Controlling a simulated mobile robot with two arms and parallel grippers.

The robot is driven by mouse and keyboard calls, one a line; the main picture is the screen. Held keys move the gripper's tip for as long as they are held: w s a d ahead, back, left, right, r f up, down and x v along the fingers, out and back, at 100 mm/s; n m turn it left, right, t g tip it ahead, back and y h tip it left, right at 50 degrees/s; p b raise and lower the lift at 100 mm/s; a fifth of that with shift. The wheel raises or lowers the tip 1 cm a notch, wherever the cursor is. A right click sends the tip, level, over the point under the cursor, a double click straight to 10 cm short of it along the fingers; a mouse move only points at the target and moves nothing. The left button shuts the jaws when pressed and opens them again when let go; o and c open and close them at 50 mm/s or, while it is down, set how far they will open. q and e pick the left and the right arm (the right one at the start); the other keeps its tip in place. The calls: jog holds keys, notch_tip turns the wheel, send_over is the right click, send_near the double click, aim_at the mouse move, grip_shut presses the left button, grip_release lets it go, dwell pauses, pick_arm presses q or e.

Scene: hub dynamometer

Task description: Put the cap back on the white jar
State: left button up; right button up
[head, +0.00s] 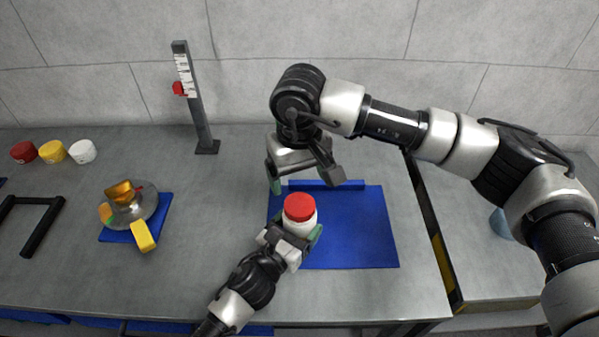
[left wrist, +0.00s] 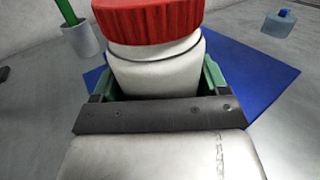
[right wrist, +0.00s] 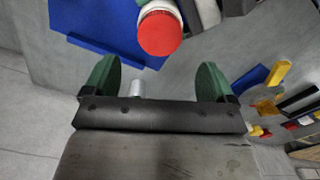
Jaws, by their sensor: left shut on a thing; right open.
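The white jar (head: 300,225) stands upright over the blue mat (head: 365,235), held by my left gripper (head: 288,240). The red cap (head: 299,206) sits on top of the jar, roughly level. In the left wrist view the red cap (left wrist: 150,20) is above the jar's rim with a thin dark line below it; I cannot tell if it is screwed tight. My left gripper's green fingers are shut on the jar's sides. My right gripper (head: 305,182) is open and empty, behind the jar and apart from the cap. In the right wrist view the cap (right wrist: 160,33) lies beyond the open fingers.
A scale post (head: 195,100) with a red slider stands at the back. Dark red, yellow and white caps (head: 53,152) lie at the far left. A round dish (head: 133,207) is on a small blue mat. A grey cylinder (left wrist: 80,40) is behind the jar. The bench between is clear.

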aim_at(299, 204)
jog(key=shift+f, duration=4)
